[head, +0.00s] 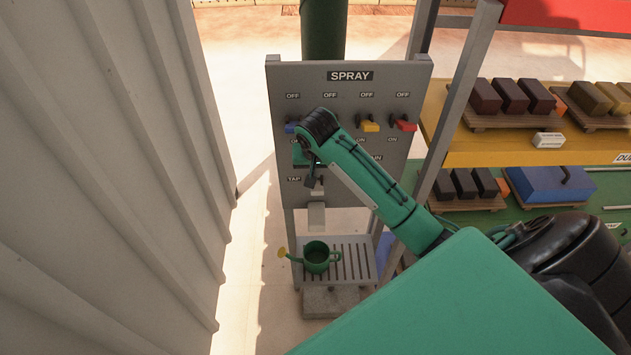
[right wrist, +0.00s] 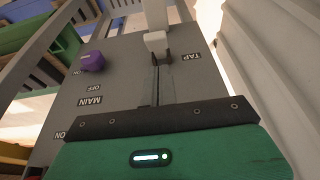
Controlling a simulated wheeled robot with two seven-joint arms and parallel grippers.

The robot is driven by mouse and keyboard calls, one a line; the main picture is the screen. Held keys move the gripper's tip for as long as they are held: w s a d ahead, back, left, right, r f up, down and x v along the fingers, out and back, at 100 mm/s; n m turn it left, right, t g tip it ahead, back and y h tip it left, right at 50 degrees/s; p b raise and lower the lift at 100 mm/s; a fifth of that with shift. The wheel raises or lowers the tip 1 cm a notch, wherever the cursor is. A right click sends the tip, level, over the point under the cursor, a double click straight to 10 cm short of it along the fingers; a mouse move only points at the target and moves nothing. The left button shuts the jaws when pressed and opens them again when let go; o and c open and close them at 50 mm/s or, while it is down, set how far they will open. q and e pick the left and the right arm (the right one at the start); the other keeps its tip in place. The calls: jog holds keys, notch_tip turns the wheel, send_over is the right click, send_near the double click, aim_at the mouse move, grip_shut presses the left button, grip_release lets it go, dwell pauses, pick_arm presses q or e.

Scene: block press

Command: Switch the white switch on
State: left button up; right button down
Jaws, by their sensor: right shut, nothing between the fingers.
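A grey upright panel (head: 390,80) marked SPRAY carries a row of switches under several OFF labels. I see a blue switch (head: 290,127), a yellow switch (head: 369,126) and a red switch (head: 404,124). I cannot make out the white switch; my right arm covers the place below the second OFF label. My right gripper (head: 316,188) is shut and empty in front of the lower panel, near the TAP label. In the right wrist view its fingertips (right wrist: 162,60) are close to a pale tap part (right wrist: 157,42); I cannot tell whether they touch. My left gripper is not in view.
A purple knob (right wrist: 91,60) by the MAIN label sits on the panel. A green watering can (head: 316,256) stands on the slatted shelf (head: 362,260) below. A corrugated wall (head: 110,150) closes the left; a yellow shelf (head: 465,145) with blocks stands right.

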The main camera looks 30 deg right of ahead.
jog(key=p, duration=0.2)
send_over(316, 188)
jog(key=s, duration=0.1)
jog(key=f, duration=0.5)
jog(key=shift+a+f, duration=0.35)
jog(key=shift+w+d+f, duration=0.1)
jog(key=shift+f, duration=0.55)
